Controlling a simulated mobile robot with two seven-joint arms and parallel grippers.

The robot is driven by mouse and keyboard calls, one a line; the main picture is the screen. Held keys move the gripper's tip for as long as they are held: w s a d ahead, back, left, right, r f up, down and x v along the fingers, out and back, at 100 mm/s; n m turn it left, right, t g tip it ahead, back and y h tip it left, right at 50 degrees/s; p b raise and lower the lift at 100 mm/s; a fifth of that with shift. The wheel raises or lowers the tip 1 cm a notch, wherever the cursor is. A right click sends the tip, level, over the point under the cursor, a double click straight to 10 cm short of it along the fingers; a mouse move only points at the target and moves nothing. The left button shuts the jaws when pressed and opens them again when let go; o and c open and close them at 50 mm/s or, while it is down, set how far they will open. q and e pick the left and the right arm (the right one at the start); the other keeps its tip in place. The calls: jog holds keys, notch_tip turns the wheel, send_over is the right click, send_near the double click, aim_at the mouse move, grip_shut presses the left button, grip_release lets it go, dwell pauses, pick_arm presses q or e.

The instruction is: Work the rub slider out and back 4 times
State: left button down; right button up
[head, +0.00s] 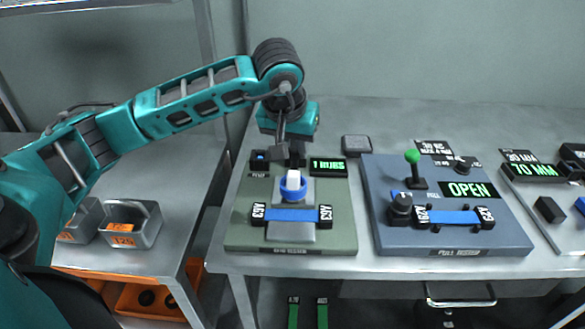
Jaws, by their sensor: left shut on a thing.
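The rub tester is a green-grey plate (341,238) at the left end of the metal bench. A blue ring with a white block, the rub slider (293,186), sits near its middle. A small display (328,167) behind the slider shows green characters, hard to read exactly. My right gripper is not in view.
A blue-grey pull tester (380,225) with a green-knobbed lever and an OPEN display stands to the right. Farther right is a 70 MM display (535,171). Metal bins (130,224) stand on the lower left bench. A small grey box (357,145) lies behind the plates.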

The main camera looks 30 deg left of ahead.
pick_arm(q)
jog(key=w+a, duration=0.1)
jog(key=w, duration=0.2)
jog(key=shift+a, duration=0.4)
jog(key=shift+a+r, duration=0.1)
jog(key=c, duration=0.9)
grip_release()
jog(key=shift+w, duration=0.1)
jog(key=shift+o, duration=0.2)
jog(key=v, duration=1.2)
jog(key=shift+s+r+p, duration=0.25)
jog(key=shift+r+p, duration=0.05)
jog(key=shift+r, duration=0.05)
